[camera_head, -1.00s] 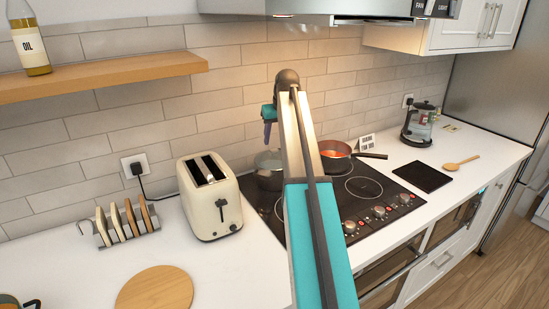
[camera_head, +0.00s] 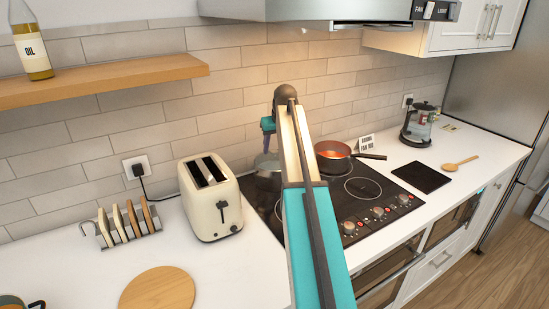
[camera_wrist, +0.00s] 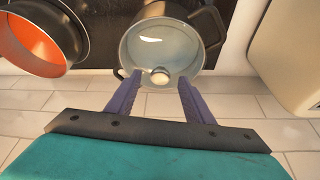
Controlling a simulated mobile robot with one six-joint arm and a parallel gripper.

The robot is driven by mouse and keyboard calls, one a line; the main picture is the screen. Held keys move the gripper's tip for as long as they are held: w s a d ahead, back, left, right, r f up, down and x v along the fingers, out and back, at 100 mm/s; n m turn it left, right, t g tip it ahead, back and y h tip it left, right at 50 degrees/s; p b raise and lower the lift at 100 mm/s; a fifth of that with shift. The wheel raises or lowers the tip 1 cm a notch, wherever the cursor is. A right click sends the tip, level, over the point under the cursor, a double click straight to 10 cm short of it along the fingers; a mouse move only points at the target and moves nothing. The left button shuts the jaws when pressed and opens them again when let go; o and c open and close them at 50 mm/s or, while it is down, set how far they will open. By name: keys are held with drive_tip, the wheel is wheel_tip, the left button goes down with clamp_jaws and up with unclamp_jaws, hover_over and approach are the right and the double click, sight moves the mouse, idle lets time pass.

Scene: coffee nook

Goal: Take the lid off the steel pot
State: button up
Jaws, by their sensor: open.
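The steel pot (camera_head: 268,180) stands on the hob's left side, partly hidden behind my arm in the head view. In the wrist view the pot (camera_wrist: 206,24) shows from above with a dark handle. Its lid (camera_wrist: 158,45) sits on it, with a small round knob (camera_wrist: 160,75). My gripper (camera_wrist: 159,78) is open, its two purple fingers pointing at the knob, one on each side of it in the picture. In the head view my gripper (camera_head: 267,143) is just above the pot. I cannot tell whether the fingers touch the knob.
An orange-lined pan (camera_head: 333,157) is to the pot's right on the black hob (camera_head: 372,205). A cream toaster (camera_head: 211,200) stands close on the left. The tiled wall is behind, and the range hood (camera_head: 330,12) hangs above. A round wooden board (camera_head: 157,290) lies front left.

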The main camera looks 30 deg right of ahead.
drive_tip(key=shift+w+f, duration=0.2)
drive_tip(key=shift+f, duration=0.3)
drive_tip(key=shift+c, duration=0.5)
clamp_jaws()
